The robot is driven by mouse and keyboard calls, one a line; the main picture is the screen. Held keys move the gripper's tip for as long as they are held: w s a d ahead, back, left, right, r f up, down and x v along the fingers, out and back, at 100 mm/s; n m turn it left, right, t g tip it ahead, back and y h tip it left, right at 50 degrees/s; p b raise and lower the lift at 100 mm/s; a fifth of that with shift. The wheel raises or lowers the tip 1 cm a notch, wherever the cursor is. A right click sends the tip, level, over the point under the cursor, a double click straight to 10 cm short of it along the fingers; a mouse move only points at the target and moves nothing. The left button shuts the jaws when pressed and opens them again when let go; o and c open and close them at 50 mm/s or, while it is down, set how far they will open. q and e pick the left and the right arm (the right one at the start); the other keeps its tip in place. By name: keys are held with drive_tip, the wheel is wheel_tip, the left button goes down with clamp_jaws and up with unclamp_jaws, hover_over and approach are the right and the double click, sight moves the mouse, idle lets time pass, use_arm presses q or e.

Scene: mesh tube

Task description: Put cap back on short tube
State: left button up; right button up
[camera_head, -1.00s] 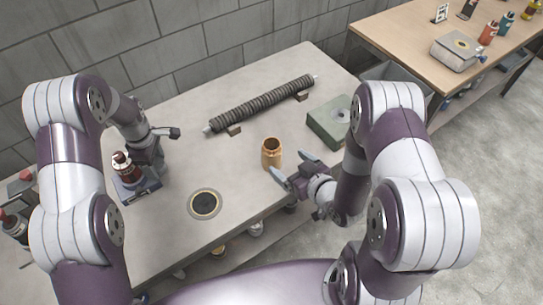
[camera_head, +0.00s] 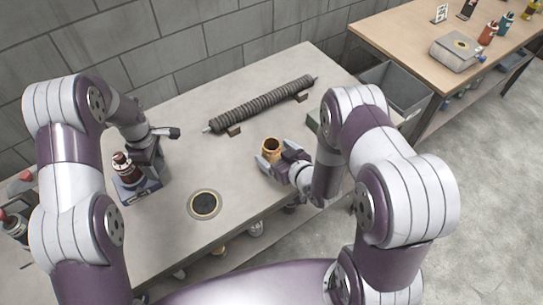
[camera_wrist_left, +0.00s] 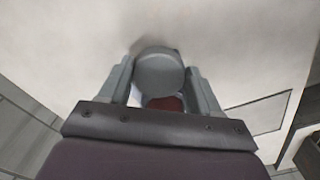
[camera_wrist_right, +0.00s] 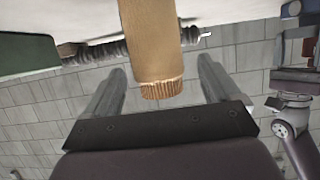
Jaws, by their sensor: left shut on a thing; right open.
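The short tan tube (camera_head: 271,148) stands upright on the grey table, its top open and dark inside. In the right wrist view the tube (camera_wrist_right: 152,45) has a ribbed end and lies between the fingers. My right gripper (camera_head: 275,160) is open around it; I see no clear contact. My left gripper (camera_head: 135,191) is shut on a dark red-brown piece with a pale band (camera_head: 123,165), at the table's left. In the left wrist view a grey round piece (camera_wrist_left: 159,74) with dark red below it sits between the fingers. I cannot tell whether this is the cap.
A long ribbed dark roll (camera_head: 262,103) lies on small blocks at the back. A green block (camera_head: 313,121) is partly hidden behind my right arm. A wooden table (camera_head: 400,31) stands at right.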

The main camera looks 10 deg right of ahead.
sight(267, 146)
use_arm(q)
drive_tip(key=shift+r, duration=0.25)
use_arm(e)
drive_tip(key=x, duration=0.4)
drive_tip(key=shift+w+f, duration=0.2)
drive_tip(key=shift+w, duration=0.1)
drive_tip(key=c, duration=1.1)
drive_tip(key=shift+r, duration=0.15)
use_arm(q)
drive_tip(key=shift+f, duration=0.1)
drive_tip(key=shift+f+b, duration=0.3)
drive_tip(key=shift+f, duration=0.1)
use_arm(e)
drive_tip(key=d+r, duration=1)
drive_tip(key=d, duration=0.1)
drive_tip(key=shift+s+d+r, duration=0.2)
drive_tip(key=shift+d+r, duration=0.15)
drive_tip(key=shift+r, duration=0.05)
